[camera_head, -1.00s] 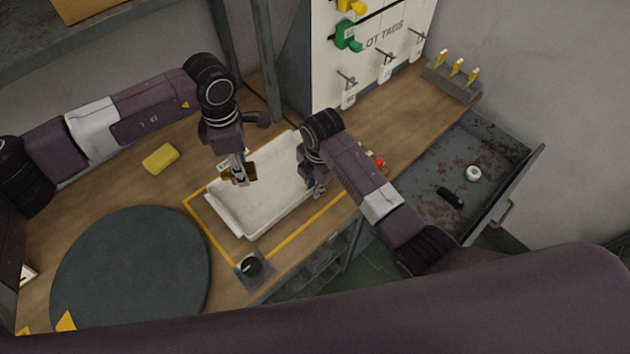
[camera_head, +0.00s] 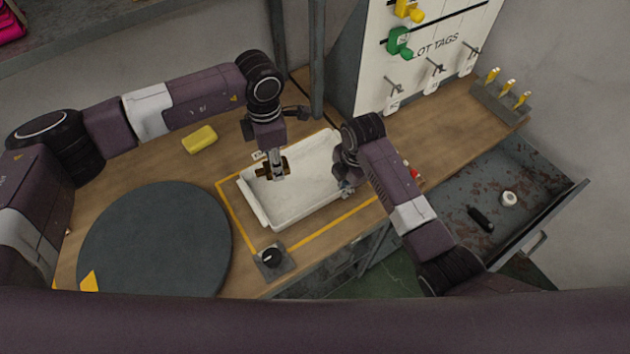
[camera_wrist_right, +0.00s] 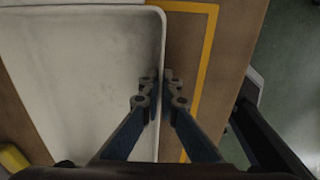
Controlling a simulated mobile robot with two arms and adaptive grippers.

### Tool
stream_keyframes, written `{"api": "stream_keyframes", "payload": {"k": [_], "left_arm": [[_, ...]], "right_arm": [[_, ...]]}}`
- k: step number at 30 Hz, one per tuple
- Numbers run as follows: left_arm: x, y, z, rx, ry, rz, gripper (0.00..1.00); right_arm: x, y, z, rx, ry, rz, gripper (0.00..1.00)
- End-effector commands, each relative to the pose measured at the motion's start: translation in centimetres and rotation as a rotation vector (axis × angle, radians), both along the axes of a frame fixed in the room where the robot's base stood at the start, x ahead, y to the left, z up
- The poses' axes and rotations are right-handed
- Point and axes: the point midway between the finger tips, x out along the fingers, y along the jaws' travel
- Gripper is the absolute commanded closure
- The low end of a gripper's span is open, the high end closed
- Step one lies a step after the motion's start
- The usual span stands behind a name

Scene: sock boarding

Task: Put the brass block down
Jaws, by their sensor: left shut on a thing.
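The brass block (camera_head: 263,171) is a small dark golden piece in my left gripper (camera_head: 277,175). The gripper is shut on it, above the left part of the white tray (camera_head: 300,200). The gripper's fingers cover part of the block, and I cannot tell whether the block touches the tray. My right gripper (camera_head: 347,188) is at the tray's right end. In the right wrist view, its fingertips (camera_wrist_right: 161,80) close in on both sides of the tray's rim (camera_wrist_right: 162,40). The block is not seen there.
A yellow line (camera_head: 235,225) frames the tray's area. A dark round mat (camera_head: 155,240) lies at the left, and a yellow sponge-like block (camera_head: 199,139) lies behind it. An open drawer (camera_head: 525,190) is at the right.

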Motion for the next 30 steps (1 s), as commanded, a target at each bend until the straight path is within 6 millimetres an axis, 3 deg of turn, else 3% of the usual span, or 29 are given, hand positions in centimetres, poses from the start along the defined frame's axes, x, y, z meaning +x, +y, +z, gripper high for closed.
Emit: {"api": "stream_keyframes", "payload": {"k": [3, 9, 15, 30], "left_arm": [[-0.1, 0.3, -0.7, 0.001, 0.0, 0.137, 1.0], [-0.1, 0.5, -2.5, 0.002, 0.002, 0.247, 1.0], [-0.1, 0.5, -6.2, 0.002, 0.002, 0.25, 1.0], [0.0, 0.5, -11.3, 0.003, 0.0, 0.247, 1.0]], "right_arm": [[0.0, 0.0, 0.1, 0.001, -0.001, 0.0, 1.0], [0.0, 0.0, 0.1, 0.001, -0.001, 0.0, 1.0], [0.0, 0.0, 0.1, 0.001, -0.001, 0.0, 1.0], [0.0, 0.0, 0.1, 0.001, -0.001, 0.0, 1.0]]}}
